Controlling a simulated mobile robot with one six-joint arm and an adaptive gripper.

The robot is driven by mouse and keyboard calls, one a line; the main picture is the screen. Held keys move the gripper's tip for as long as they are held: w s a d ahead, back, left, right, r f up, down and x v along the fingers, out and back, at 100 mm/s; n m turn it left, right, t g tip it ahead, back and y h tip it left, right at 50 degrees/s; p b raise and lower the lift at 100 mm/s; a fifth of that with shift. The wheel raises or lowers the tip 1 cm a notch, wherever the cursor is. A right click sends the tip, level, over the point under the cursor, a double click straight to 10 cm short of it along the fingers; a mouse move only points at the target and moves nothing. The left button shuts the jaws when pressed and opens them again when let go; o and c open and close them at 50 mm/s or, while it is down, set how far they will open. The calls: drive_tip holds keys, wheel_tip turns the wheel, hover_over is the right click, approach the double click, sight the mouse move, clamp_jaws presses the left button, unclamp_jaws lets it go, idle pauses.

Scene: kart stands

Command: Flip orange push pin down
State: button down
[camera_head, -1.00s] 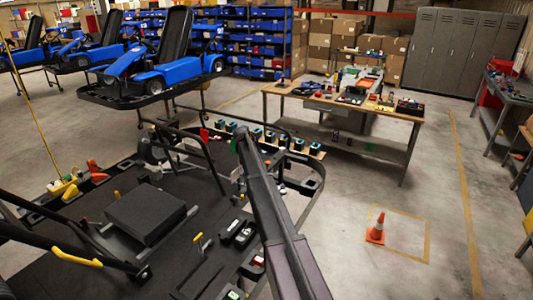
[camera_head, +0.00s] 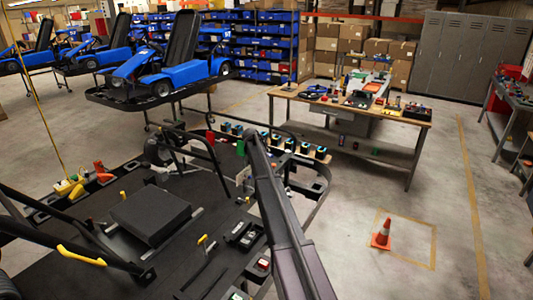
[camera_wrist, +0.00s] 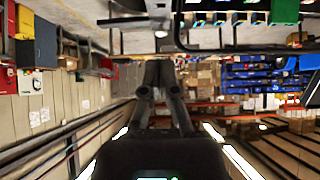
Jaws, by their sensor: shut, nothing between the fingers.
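An orange-red part (camera_head: 101,172) sits on the left rim of the black kart stand in the head view. It is small there, and I cannot tell whether it is the push pin or which way it is flipped. Small yellow-handled parts stand on the same stand, one near its middle (camera_head: 202,241). My gripper (camera_wrist: 157,68) is shut and empty in the wrist view, with its fingers pointing out over the room and touching nothing I can see. In the head view my arm reaches over the stand's right side, and its end is too small to make out.
Blue karts (camera_head: 165,75) rest on stands at the back left. A wooden workbench (camera_head: 390,108) with tools stands behind the arm. An orange traffic cone (camera_head: 381,234) is on the floor at right. Several small blue-topped blocks (camera_head: 270,140) line the stand's far rim.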

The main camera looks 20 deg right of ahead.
drive_tip(key=b+x, duration=0.5)
drive_tip(key=x, duration=0.3)
drive_tip(key=shift+a, duration=0.1)
drive_tip(key=shift+f+b, duration=0.35)
drive_tip(key=shift+b, duration=0.05)
drive_tip(key=shift+f+b, duration=1.6)
